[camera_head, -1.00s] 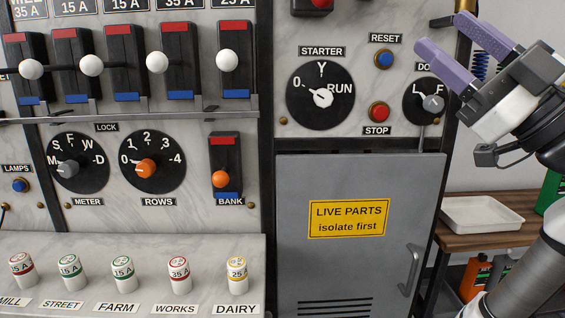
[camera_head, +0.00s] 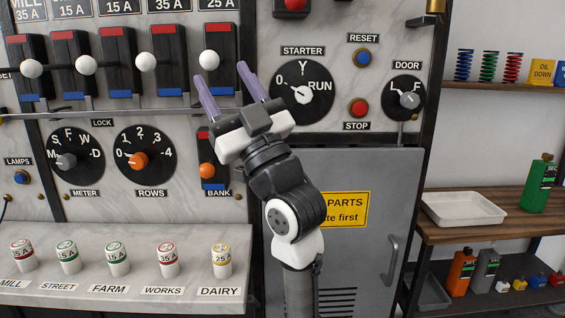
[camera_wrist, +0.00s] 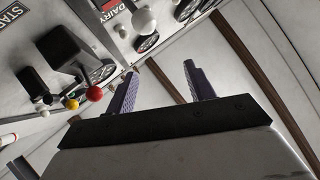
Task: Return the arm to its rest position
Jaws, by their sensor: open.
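My gripper (camera_head: 231,91) is open and empty in the head view, with its two purple fingers pointing up and a little left. It stands in front of the panel, between the row of breaker levers and the STARTER dial (camera_head: 302,91), and below the rightmost white knob (camera_head: 209,60). My arm rises from the bottom middle and partly covers the yellow LIVE PARTS sign (camera_head: 351,209). The wrist view shows both purple fingers (camera_wrist: 158,88) apart with nothing between them. I cannot tell whether the fingers touch the panel.
The grey cabinet door (camera_head: 372,262) with its handle (camera_head: 391,262) is behind my arm. Several fuses, such as the DAIRY one (camera_head: 221,261), stand on the ledge at the lower left. A wooden shelf (camera_head: 470,232) at the right holds a white tray (camera_head: 424,207) and a green bottle (camera_head: 538,184).

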